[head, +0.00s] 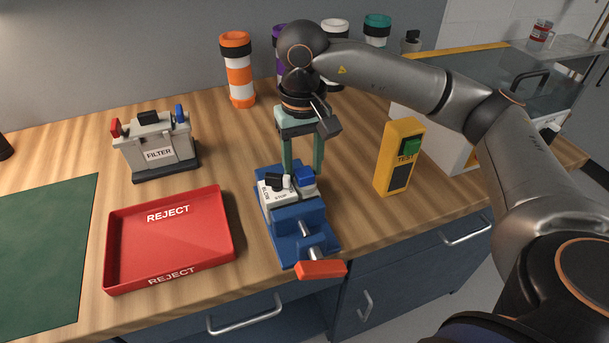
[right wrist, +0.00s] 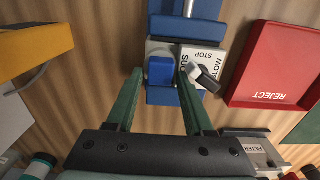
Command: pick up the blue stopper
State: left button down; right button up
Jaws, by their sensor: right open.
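The blue stopper (head: 305,177) sits on the top of the blue bench device (head: 285,222), beside a white plate with a black and white selector knob. It also shows in the right wrist view (right wrist: 160,70), between the two green fingertips. My right gripper (head: 303,166) points down over the device and is open, with one finger on each side of the stopper. I cannot tell how far down the tips reach. My left gripper is not in view.
A red REJECT tray (head: 225,237) lies left of the device. A grey FILTER unit (head: 160,150) with red and blue ends stands behind the tray. A yellow TEST box (head: 399,157) stands to the right. Several capped tubes, including an orange one (head: 238,70), stand at the back.

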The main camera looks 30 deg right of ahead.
grip_shut()
dwell(0.3)
dwell(0.4)
